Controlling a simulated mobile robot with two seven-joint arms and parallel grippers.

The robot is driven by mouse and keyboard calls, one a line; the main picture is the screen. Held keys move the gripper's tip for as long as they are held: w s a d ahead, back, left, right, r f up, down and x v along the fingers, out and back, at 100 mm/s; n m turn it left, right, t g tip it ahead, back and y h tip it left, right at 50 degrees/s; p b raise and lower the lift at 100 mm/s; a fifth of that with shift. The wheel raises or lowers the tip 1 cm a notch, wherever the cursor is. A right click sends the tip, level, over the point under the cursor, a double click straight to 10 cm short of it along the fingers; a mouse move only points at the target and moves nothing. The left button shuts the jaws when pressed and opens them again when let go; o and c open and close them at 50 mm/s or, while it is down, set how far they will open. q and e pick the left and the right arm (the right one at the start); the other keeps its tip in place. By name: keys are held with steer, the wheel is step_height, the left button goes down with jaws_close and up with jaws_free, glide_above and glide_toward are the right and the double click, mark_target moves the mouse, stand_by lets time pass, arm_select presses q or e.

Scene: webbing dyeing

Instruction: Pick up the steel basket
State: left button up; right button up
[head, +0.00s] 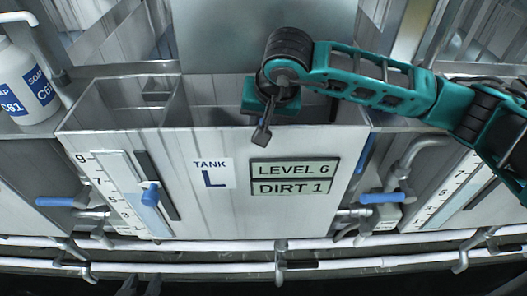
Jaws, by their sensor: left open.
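I cannot make out the steel basket in the head view. A grey steel tank marked L (225,212) stands in the middle, with an open top and an inner divider toward its left side. My right arm comes in from the right, and its gripper (262,132) hangs at the tank's front rim. Its fingers are seen edge-on, so its opening is unclear.
A white soap container (27,88) stands on the left ledge. Blue valve handles flank the tank. White rails (230,245) run across below it.

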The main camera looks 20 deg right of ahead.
jaws_close()
steer(key=shift+r, duration=0.1)
stand_by(0.9)
step_height(320, 180, up, 20)
steer(key=shift+p, duration=0.45)
steer(key=shift+r, duration=0.1)
